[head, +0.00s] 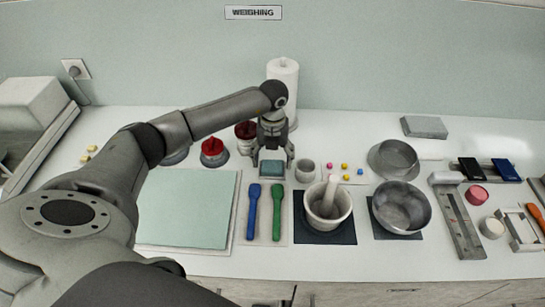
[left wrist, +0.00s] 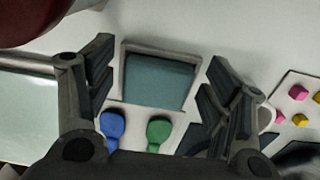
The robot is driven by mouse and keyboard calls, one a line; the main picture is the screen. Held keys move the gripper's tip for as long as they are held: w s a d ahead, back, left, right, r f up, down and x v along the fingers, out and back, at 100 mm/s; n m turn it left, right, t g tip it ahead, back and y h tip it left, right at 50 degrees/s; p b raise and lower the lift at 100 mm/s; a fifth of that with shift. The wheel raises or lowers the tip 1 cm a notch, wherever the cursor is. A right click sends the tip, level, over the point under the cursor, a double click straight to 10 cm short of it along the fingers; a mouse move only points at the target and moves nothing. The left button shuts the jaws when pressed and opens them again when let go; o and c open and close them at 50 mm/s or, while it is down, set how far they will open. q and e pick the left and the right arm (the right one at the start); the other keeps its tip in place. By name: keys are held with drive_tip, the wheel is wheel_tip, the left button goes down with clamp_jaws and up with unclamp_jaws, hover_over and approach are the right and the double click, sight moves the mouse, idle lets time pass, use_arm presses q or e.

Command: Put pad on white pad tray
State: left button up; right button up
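A flat teal pad (head: 271,169) lies within the raised rim of a small pale tray on the counter, below my left gripper. In the left wrist view the pad (left wrist: 158,80) sits slightly askew inside the tray (left wrist: 160,46), with a strip of tray floor showing at the far side. My left gripper (head: 273,160) is open above it, pointing down. In the left wrist view its fingers (left wrist: 158,78) stand on either side of the tray with nothing between them. Whether the fingertips touch the counter cannot be told. My right gripper is not in view.
Blue (head: 253,212) and green (head: 278,212) spatulas lie just in front of the tray. A small grey cup (head: 305,170) stands close on the right, red-lidded jars (head: 214,152) on the left. A mortar (head: 340,213) and metal bowls (head: 402,207) stand further right.

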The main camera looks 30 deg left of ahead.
sight(273, 160)
use_arm(q)
drive_tip(key=shift+r, duration=0.1)
drive_tip(key=shift+r, duration=0.15)
wheel_tip(273, 160, up, 12)
drive_tip(key=b, duration=0.3)
idle(0.7)
